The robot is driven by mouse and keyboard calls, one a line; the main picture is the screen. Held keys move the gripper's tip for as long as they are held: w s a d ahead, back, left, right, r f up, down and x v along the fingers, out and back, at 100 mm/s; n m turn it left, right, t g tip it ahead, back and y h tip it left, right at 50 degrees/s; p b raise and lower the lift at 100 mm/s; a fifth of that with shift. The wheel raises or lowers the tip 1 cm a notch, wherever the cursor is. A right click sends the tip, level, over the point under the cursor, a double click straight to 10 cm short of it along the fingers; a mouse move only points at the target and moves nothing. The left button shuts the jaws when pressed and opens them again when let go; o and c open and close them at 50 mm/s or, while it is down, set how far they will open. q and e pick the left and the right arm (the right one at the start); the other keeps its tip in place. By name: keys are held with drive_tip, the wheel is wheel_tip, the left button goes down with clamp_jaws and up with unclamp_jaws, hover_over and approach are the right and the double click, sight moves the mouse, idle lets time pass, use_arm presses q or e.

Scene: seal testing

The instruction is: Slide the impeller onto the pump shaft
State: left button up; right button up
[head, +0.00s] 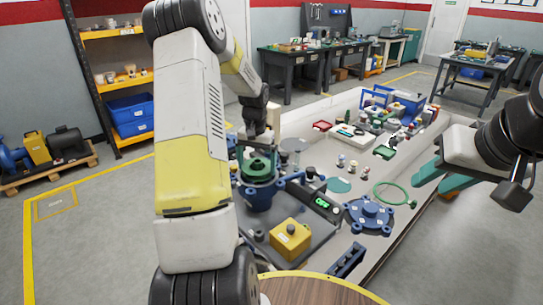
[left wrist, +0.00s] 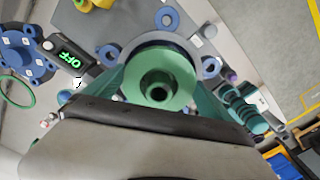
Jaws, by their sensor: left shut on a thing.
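The green impeller (head: 258,166) sits over the blue pump housing (head: 262,197) in the head view. In the left wrist view the impeller (left wrist: 160,70) is a round green disc with a hub and a dark centre hole, above the housing. My left gripper (head: 257,150) is shut on the impeller, with its teal fingers on either side of it. The pump shaft is hidden beneath the impeller, and I cannot tell whether the impeller touches it. My right gripper (head: 442,180) is open and empty, over the right edge of the table.
A yellow button box (head: 290,238), a display reading OFF (head: 326,204) and a blue round flange cover (head: 370,214) are near the pump. A green ring (head: 392,194) lies to the right. Several small parts crowd the table's far end.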

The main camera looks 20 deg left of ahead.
use_arm(q)
drive_tip(key=shift+f, duration=0.65)
drive_tip(key=shift+f, duration=0.15)
drive_tip(key=o, duration=1.5)
drive_tip(key=shift+r, duration=2.45)
